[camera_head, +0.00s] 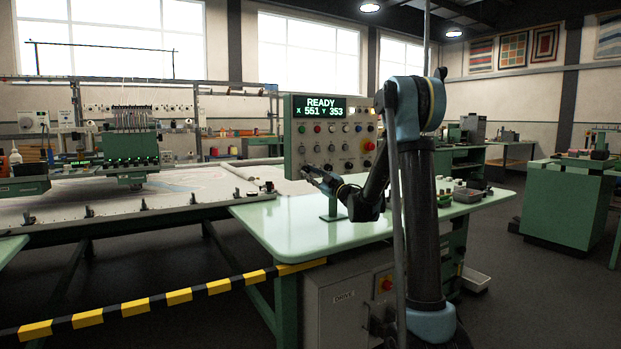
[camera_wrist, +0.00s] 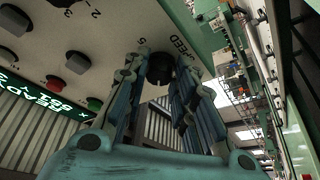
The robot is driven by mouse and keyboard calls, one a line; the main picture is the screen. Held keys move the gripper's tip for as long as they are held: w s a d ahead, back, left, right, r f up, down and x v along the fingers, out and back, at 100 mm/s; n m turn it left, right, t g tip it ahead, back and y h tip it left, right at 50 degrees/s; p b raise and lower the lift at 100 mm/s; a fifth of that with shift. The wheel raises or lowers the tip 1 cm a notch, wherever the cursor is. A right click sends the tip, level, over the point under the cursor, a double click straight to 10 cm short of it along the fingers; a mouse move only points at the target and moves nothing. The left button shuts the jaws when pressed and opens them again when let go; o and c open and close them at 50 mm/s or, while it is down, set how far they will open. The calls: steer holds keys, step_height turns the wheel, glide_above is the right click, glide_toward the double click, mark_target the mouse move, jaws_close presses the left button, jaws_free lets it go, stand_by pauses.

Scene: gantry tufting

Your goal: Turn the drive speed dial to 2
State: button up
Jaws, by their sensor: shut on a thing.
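The control panel (camera_head: 333,137) stands on the green table with a lit display reading READY, X 551 Y 353. The drive speed dial (camera_wrist: 160,68) is a black round knob beside the printed word SPEED in the wrist view. My gripper (camera_wrist: 162,80) has its two fingers on either side of the dial, closed on it. In the head view my gripper (camera_head: 312,174) reaches the lower left of the panel, and it hides the dial there. The number that the dial points to cannot be read.
Other knobs (camera_wrist: 78,62) and coloured buttons (camera_wrist: 94,103) sit close by on the panel. A red button (camera_head: 369,146) is at its right. The green tabletop (camera_head: 285,225) is mostly clear. A striped barrier (camera_head: 180,296) crosses the front left.

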steer(key=shift+s+a, duration=0.1)
steer(key=o, duration=1.1)
steer(key=shift+d, duration=0.2)
steer(key=v, duration=1.1)
steer(key=shift+s+d+f, duration=0.15)
steer(key=shift+s+f, duration=0.1)
